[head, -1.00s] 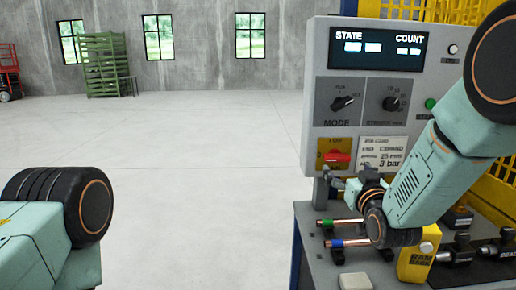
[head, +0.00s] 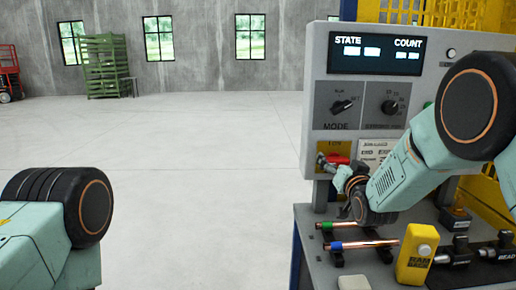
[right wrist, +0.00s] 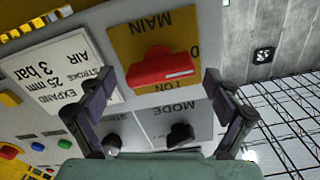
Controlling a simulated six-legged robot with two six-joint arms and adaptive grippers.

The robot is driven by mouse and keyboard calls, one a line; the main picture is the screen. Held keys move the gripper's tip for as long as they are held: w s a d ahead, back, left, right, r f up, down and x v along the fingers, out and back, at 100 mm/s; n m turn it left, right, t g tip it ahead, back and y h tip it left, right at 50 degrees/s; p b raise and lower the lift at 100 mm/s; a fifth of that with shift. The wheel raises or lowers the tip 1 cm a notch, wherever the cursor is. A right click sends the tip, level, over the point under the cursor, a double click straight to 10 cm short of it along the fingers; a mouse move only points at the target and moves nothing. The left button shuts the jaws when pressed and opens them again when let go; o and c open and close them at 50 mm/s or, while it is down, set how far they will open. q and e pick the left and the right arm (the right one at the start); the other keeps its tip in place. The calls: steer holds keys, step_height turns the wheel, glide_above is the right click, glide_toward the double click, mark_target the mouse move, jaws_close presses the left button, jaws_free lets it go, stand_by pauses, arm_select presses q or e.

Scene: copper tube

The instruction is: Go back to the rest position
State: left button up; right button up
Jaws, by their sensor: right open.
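My right gripper (head: 328,163) is in front of the lower left of the grey control panel, close to the red MAIN switch (head: 341,159). In the right wrist view the right gripper (right wrist: 157,86) is open and empty, its two fingers to either side of the red switch (right wrist: 160,70). I cannot tell whether either finger touches it. A copper tube with a green end (head: 342,225) and one with a blue end (head: 360,243) lie on the bench below. My left gripper is not in view; only part of my left arm shows.
The panel carries a MODE knob (head: 341,106), a second knob (head: 389,107) and a lit display (head: 375,49). A yellow block (head: 416,254) and black fittings (head: 461,250) stand on the bench. The floor (head: 200,180) left of the bench is clear.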

steer(key=s+n, duration=0.9)
steer(key=n, duration=0.3)
steer(key=shift+f+n+b, duration=0.3)
steer(key=shift+f, duration=0.1)
stand_by(0.6)
steer(key=shift+f, duration=0.1)
